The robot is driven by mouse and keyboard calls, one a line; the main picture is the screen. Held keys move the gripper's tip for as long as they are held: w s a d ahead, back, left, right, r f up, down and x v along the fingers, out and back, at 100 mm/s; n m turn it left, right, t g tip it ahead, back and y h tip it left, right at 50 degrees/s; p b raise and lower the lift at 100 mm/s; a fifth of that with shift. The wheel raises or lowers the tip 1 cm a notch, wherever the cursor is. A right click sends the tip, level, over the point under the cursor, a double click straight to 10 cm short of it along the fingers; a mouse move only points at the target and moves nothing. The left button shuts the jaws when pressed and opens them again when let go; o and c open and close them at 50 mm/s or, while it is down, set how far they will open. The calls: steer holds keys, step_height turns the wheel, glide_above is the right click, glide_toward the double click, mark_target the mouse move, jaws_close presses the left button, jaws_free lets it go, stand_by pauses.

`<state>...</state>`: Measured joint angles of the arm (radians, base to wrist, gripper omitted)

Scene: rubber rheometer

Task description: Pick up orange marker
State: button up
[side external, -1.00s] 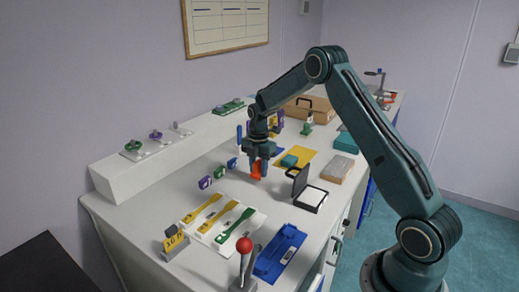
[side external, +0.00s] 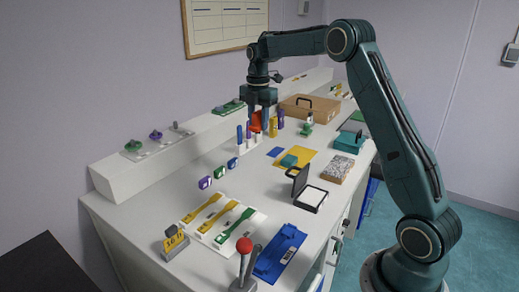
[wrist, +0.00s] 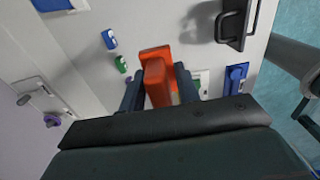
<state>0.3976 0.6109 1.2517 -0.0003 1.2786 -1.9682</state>
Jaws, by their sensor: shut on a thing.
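My gripper (side external: 259,115) is shut on a blocky orange piece, the orange marker (wrist: 156,62). In the wrist view the marker sits between the two dark fingers and sticks out past their tips. In the side view its orange side (side external: 256,122) shows under the gripper, in front of the rack of upright pens. It looks clear of the bench top, but its height is hard to judge. My gripper hides part of it.
Small purple (side external: 205,182), green (side external: 220,172) and blue (side external: 233,163) blocks stand in a row on the bench. Upright pens (side external: 240,133) are close by the gripper. An open black case (side external: 309,196) and a yellow sheet (side external: 299,152) lie to the right.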

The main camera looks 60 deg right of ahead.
mark_target(258, 111)
steer(key=shift+r, duration=0.6)
steer(key=o, duration=0.5)
steer(key=shift+c, duration=1.3)
steer(key=shift+r, duration=0.1)
step_height(258, 111, up, 12)
